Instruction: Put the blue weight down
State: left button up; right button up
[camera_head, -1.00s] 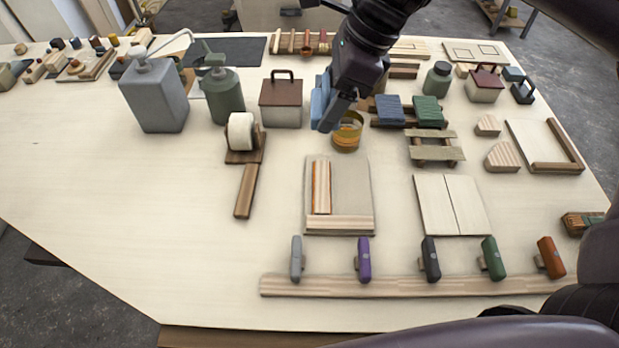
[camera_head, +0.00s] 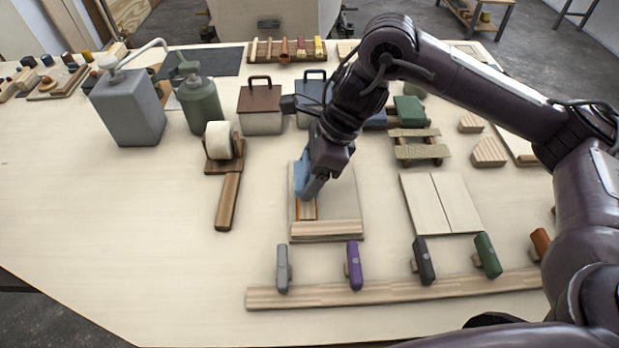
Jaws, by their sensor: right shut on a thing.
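The blue weight (camera_head: 301,176) is in my right gripper (camera_head: 311,193), which is shut on it. They are over the left side of a pale board (camera_head: 345,190), where a striped strip with an orange line (camera_head: 307,210) lies. The gripper hides part of the weight and of the strip. I cannot tell whether the weight touches the strip or hangs just above it. My left gripper is not in view.
Left stand a tape roller (camera_head: 222,150), a green bottle (camera_head: 197,105) and a brown-lidded canister (camera_head: 262,110). A two-part pale panel (camera_head: 440,203) lies to the right. A rail (camera_head: 400,290) with several coloured handles runs along the front.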

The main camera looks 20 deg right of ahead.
notch_tip(320, 180, down, 2)
dwell(0.4)
jog(key=shift+f+b, duration=0.2)
jog(key=shift+b, duration=0.15)
jog(key=o, duration=1.4)
